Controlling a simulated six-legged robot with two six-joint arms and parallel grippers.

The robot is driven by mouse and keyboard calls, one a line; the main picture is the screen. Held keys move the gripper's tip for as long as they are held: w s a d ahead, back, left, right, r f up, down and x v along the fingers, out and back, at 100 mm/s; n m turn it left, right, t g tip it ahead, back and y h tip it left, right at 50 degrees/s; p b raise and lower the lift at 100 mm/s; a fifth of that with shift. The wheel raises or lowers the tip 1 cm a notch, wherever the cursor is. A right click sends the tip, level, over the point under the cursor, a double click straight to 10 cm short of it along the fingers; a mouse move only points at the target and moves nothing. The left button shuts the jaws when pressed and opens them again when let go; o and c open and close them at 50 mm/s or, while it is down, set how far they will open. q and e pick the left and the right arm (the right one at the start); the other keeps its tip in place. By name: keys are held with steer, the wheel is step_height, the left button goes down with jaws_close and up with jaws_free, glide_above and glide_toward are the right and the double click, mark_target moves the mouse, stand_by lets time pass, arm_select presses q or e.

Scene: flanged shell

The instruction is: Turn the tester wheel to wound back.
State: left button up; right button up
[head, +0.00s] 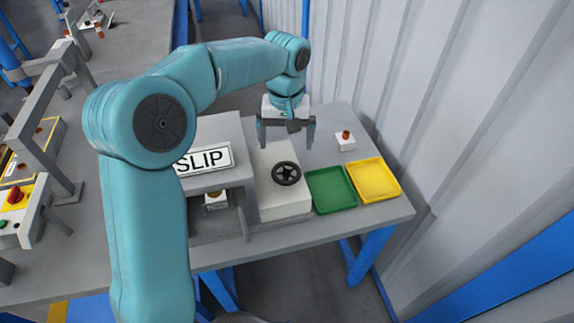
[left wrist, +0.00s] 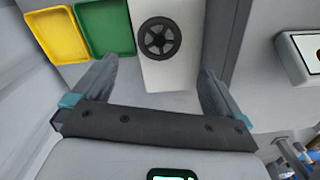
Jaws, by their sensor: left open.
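The tester wheel (head: 286,173) is a black spoked handwheel on the top of a pale grey box (head: 285,207) in the head view. It also shows at the top middle of the left wrist view (left wrist: 160,38). My left gripper (head: 287,143) is open and empty, behind and above the wheel in the head view. In the left wrist view its two fingers (left wrist: 158,88) stand apart, with the wheel beyond them and not touched. Whether the wheel is wound back cannot be told. My right gripper is not in view.
A green tray (head: 330,190) and a yellow tray (head: 375,181) lie right of the box. A small white block with a brown-red knob (head: 345,140) stands behind them. The SLIP housing (head: 203,160) stands close on the left. A corrugated wall (head: 430,90) bounds the right.

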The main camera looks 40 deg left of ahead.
mark_target(286, 172)
arm_select(q)
step_height(286, 172, down, 10)
steer(key=shift+d+r, duration=0.1)
steer(key=shift+s+f, duration=0.1)
steer(key=shift+f, duration=0.1)
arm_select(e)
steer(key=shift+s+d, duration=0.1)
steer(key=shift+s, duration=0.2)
arm_select(q)
steer(key=c, duration=0.9)
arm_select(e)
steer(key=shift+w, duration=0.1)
